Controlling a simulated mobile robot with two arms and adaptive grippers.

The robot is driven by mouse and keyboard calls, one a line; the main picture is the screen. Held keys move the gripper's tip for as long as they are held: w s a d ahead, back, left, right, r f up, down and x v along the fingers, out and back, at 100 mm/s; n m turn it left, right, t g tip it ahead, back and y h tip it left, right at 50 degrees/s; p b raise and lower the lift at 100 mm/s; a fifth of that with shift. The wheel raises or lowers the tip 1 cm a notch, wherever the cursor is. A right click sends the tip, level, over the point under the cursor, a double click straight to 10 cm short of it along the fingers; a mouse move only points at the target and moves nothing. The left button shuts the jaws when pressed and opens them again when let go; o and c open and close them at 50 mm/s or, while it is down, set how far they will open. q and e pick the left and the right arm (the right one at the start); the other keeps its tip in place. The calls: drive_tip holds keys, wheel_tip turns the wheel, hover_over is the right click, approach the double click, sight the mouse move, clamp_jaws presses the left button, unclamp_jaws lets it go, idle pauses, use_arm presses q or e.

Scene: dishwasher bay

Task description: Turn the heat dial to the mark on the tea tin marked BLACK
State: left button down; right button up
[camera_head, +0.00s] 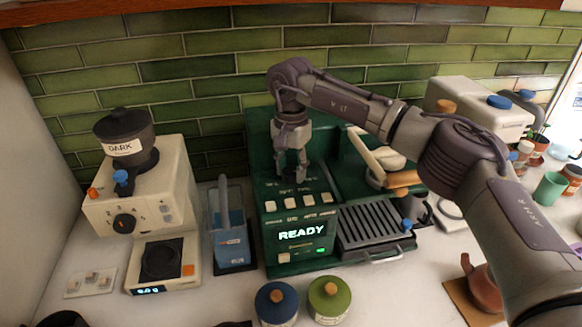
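My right gripper (293,175) points down over the sloped top panel of the green machine (263,160), whose display reads READY. Its fingers look apart, with no object clearly held. A dark part of the panel lies just below the fingertips; I cannot tell whether it is the heat dial or whether the fingers touch it. Small marks and several pale buttons (289,204) show below it. A blue tea tin (277,304) and a green tea tin (330,301) stand at the front, with labels too cut off or small to read. My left gripper is not in view.
A cream grinder (145,190) with a black dial (125,223) and a DARK-labelled hopper stands at left. A blue container (231,240) stands between it and the green machine. A drip grate (374,226), a cream appliance (470,105) and a reddish pot (485,287) are at right.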

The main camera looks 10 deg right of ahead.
drive_tip(key=c, duration=0.3)
